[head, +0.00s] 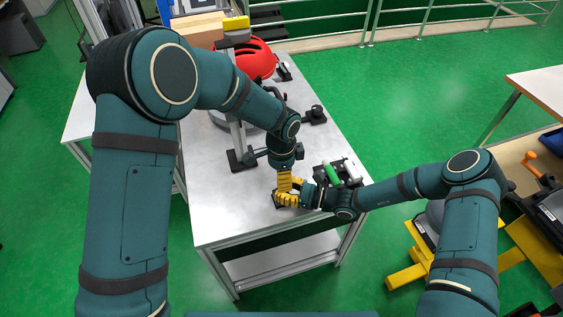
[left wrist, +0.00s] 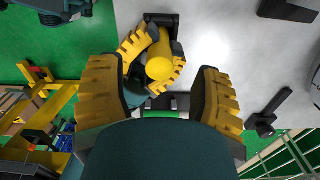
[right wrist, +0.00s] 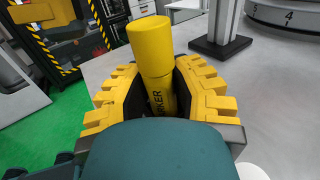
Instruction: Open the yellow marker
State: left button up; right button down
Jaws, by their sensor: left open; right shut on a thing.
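The yellow marker (right wrist: 154,65) stands nearly upright between the fingers of my right gripper (right wrist: 156,85), with its cap end up and part of its lettering showing above the palm. My right gripper (head: 290,198) is shut on its body near the table's front edge. In the left wrist view the marker (left wrist: 160,67) shows end-on, ringed by the right gripper's fingers. My left gripper (left wrist: 160,75) is open above it, its fingers on either side and apart from the cap. In the head view my left gripper (head: 284,180) hides the marker. The marker's lower end is hidden.
A black holder (left wrist: 163,20) lies beside the marker. A green marker (head: 331,175) sits among dark holders to the right. A black stand base (head: 241,160), a red helmet (head: 246,58) and a black object (head: 316,115) are farther back. The table's front left is clear.

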pick_arm(q)
jog(key=shift+f, duration=1.65)
grip_shut()
jog(key=shift+r, duration=0.1)
jog(key=shift+r, duration=1.05)
jog(key=shift+r, duration=2)
pick_arm(e)
jog(key=c, duration=0.8)
grip_release()
